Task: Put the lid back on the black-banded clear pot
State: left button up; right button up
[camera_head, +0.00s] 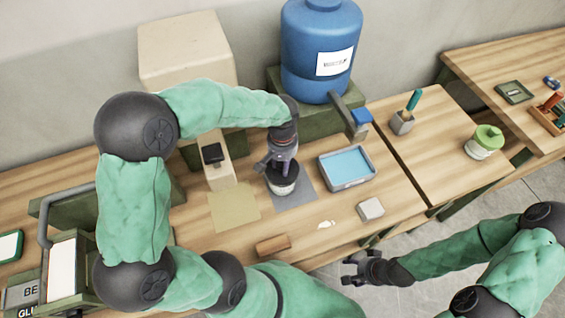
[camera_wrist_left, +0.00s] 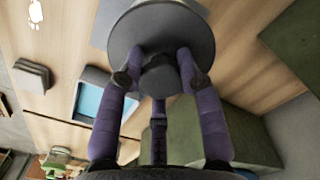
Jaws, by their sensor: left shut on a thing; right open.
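My left gripper (camera_head: 280,160) reaches down over the grey mat. It is shut on the knob of a dark round lid (camera_head: 281,172). In the left wrist view the lid (camera_wrist_left: 150,25) is a wide grey disc, its knob held between the three purple fingers of the gripper (camera_wrist_left: 158,75). The clear pot (camera_head: 285,190) shows as a pale body directly under the lid on the grey mat (camera_head: 304,189). The lid and fingers hide its rim, so I cannot tell whether the lid is seated. My right gripper (camera_head: 362,267) is open and empty, off the front edge.
A blue-filled tray (camera_head: 347,167) stands right of the pot, and a tan mat (camera_head: 232,209) lies to its left. A pale block (camera_head: 370,208) and brown block (camera_head: 273,244) lie in front. A blue water jug (camera_head: 318,50) stands behind. A green-lidded jar (camera_head: 486,141) is far right.

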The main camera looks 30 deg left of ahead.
pick_arm(q)
jog(key=o, duration=1.5)
jog(key=shift+r, duration=0.15)
jog(key=shift+r+p, duration=2.55)
jog(key=shift+r, duration=0.85)
grip_shut()
jog(key=shift+f, duration=0.3)
